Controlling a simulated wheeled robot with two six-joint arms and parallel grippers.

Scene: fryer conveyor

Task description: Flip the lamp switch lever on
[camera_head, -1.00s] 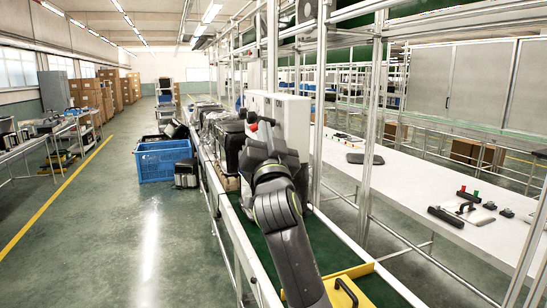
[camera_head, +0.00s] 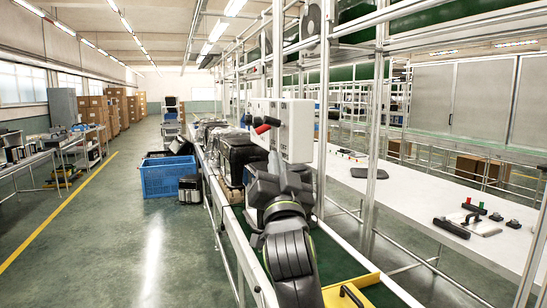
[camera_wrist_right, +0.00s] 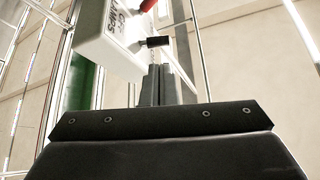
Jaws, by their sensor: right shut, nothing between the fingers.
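A white switch box (camera_head: 298,128) is mounted on the metal frame above the conveyor, near the middle of the head view. A lever with a red end (camera_head: 271,121) and one with a black end (camera_head: 262,129) stick out from it. In the right wrist view the box (camera_wrist_right: 105,38) carries dark lettering, with the red end (camera_wrist_right: 147,5) above the black end (camera_wrist_right: 158,42). My right gripper (camera_head: 276,158) is shut and empty. Its fingertips (camera_wrist_right: 158,70) are just below the black end; I cannot tell whether they touch. My left gripper is out of view.
Metal posts (camera_head: 320,120) and rails stand close to the right arm. Dark bins (camera_head: 240,157) sit on the conveyor behind it. A blue crate (camera_head: 167,177) stands on the floor at left. A white table (camera_head: 420,195) with tools is at right.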

